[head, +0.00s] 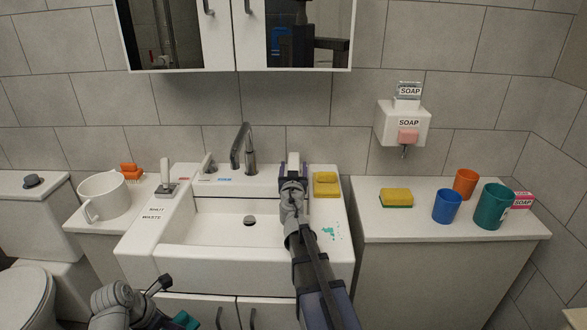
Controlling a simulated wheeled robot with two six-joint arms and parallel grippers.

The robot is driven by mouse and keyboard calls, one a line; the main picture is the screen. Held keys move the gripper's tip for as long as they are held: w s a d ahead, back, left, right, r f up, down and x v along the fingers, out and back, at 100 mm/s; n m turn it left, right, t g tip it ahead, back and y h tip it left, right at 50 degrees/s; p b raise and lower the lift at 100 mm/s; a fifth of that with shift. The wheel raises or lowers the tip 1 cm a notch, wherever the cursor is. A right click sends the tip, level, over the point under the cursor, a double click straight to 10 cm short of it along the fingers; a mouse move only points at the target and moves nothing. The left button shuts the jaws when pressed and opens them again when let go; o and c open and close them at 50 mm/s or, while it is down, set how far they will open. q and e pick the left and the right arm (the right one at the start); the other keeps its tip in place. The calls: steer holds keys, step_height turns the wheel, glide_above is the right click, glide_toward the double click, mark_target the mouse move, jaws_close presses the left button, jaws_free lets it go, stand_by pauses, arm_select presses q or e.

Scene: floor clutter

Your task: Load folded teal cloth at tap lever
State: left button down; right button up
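My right gripper (294,170) reaches over the right side of the basin. Its fingers look spread, with an upright white thing (293,158) showing between or just behind them; I cannot tell if they touch it. A teal patch (184,320), perhaps the folded cloth, shows at the bottom edge, beside my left arm and mostly cut off. My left gripper (160,285) is low in front of the cabinet, and its fingers are unclear.
A yellow sponge (326,184) and teal specks (331,232) lie right of the basin (225,228). The right counter holds another sponge (396,198), blue (447,206), orange (465,184) and teal (493,207) cups.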

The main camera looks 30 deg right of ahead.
jaws_close()
stand_by(0.3)
stand_by(0.9)
